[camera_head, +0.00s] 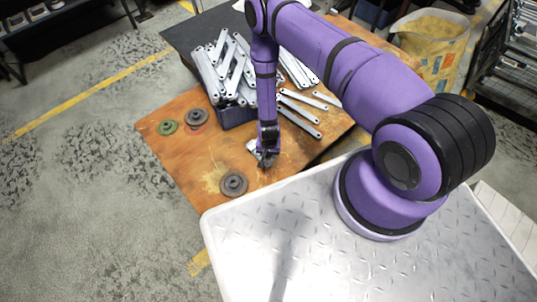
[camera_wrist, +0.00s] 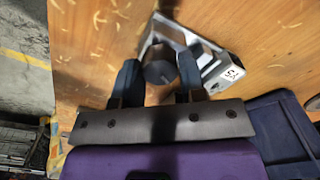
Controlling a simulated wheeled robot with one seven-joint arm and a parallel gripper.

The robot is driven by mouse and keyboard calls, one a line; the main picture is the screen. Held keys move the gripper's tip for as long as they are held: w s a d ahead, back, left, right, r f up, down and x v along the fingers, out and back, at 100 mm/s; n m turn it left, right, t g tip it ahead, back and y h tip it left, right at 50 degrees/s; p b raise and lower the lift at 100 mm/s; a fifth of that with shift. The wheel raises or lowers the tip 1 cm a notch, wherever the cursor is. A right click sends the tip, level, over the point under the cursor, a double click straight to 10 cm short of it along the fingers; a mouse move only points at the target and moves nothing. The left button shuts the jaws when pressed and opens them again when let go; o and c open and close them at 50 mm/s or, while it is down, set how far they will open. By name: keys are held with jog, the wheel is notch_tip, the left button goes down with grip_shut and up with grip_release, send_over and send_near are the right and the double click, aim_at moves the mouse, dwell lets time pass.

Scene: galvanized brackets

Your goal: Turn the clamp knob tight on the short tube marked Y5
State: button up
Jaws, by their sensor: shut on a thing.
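The short metal tube (camera_wrist: 217,66) lies on the wooden table top, with a pale label (camera_wrist: 234,73) at its right end that seems to read Y5, seen turned. A dark round clamp knob (camera_wrist: 160,72) stands at its left in the wrist view. My gripper (camera_wrist: 160,66) has one finger on each side of the knob and is shut on it. In the head view my gripper (camera_head: 267,157) points down at the table; a pale bit of the tube (camera_head: 252,147) shows at its left, and the knob is mostly hidden by the fingers.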

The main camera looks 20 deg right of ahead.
jog(key=m, duration=1.3)
jog(key=o, duration=0.8)
jog(key=shift+o, duration=0.2)
